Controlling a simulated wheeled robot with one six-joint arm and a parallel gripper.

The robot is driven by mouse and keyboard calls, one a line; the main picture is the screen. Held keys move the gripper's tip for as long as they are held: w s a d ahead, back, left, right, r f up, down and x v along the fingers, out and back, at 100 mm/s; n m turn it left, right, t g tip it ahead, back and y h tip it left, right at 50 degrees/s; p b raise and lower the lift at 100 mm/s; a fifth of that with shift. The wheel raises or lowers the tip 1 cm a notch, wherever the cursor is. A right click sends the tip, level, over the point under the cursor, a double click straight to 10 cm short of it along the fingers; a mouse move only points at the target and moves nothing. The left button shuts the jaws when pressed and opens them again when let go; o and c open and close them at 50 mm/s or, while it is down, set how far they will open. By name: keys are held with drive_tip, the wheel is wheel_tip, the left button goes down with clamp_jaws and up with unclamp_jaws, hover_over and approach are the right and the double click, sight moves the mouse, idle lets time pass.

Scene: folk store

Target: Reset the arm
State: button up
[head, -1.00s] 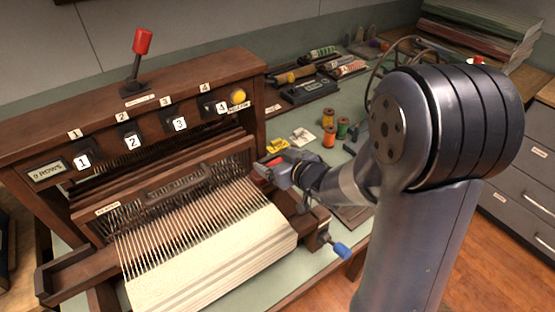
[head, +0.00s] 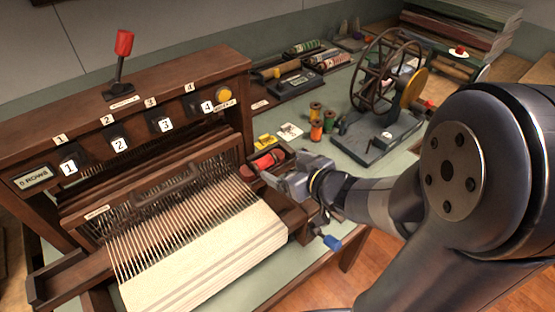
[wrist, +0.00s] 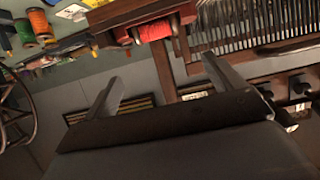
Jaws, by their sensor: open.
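My gripper (head: 272,180) is at the right end of the wooden loom (head: 190,72), low over the table. In the wrist view my gripper (wrist: 161,68) has its two fingers spread apart with nothing between them. A red-wound spool or shuttle (head: 264,163) lies in a dark wooden holder just beyond the fingers. It also shows past the fingertips in the wrist view (wrist: 154,31). My arm reaches in from the right, bent low. Whether the fingers touch the holder cannot be told.
A spinning wheel (head: 378,75) on a grey base stands behind my arm. Several thread spools (head: 316,130) and small cards (head: 289,131) lie beyond the gripper. A red-knobbed lever (head: 123,45) tops the loom.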

sight(266, 162)
drive_tip(key=shift+s+d+r, duration=0.2)
drive_tip(key=shift+s+d, duration=0.05)
drive_tip(key=shift+s, duration=0.2)
drive_tip(key=b+x, duration=0.1)
drive_tip(key=x, duration=0.9)
drive_tip(key=shift+w+a+f, duration=0.15)
drive_tip(key=shift+w, duration=0.1)
